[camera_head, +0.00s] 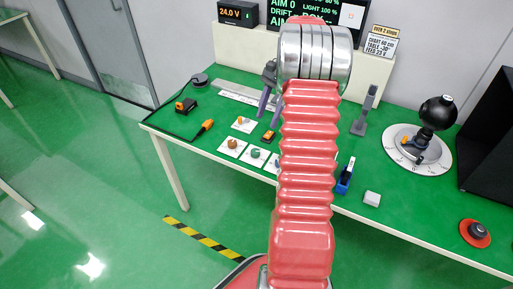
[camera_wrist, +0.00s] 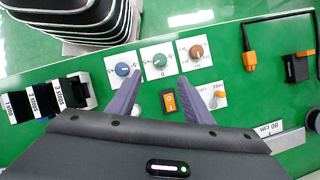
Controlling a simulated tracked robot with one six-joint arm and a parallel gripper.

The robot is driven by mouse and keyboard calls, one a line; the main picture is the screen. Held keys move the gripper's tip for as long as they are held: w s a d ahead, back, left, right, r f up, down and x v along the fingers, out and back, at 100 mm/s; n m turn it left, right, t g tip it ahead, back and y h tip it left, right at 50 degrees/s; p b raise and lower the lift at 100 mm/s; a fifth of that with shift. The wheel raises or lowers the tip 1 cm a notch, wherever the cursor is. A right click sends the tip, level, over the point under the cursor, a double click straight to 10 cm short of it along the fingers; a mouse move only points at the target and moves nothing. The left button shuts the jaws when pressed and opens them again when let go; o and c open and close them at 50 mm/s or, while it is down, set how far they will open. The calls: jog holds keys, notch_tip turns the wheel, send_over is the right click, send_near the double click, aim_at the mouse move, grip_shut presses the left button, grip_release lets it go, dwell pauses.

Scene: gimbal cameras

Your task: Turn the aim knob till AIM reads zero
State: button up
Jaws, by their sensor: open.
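The screen (camera_head: 288,12) at the back reads AIM 0, partly hidden by my arm. Three knobs on white plates show in the wrist view: a blue one (camera_wrist: 122,69), a teal one (camera_wrist: 159,58) with a 0 on its plate, and a brown one (camera_wrist: 197,51). I cannot read which is the aim knob. My gripper (camera_wrist: 160,60) is open and empty, its fingers on either side of the teal knob in the picture. In the head view my gripper (camera_head: 266,103) hangs above the table, apart from the knobs.
An orange rocker switch (camera_wrist: 170,101) lies between the fingers in the wrist view, with an orange toggle (camera_wrist: 219,95) to its right.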

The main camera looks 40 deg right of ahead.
aim_at(256, 150)
jog(key=shift+f, duration=0.1)
jog(key=x, duration=1.3)
jog(key=shift+a+f, duration=0.1)
jog(key=shift+f, duration=0.2)
jog(key=shift+c, duration=0.7)
jog(key=c, duration=0.9)
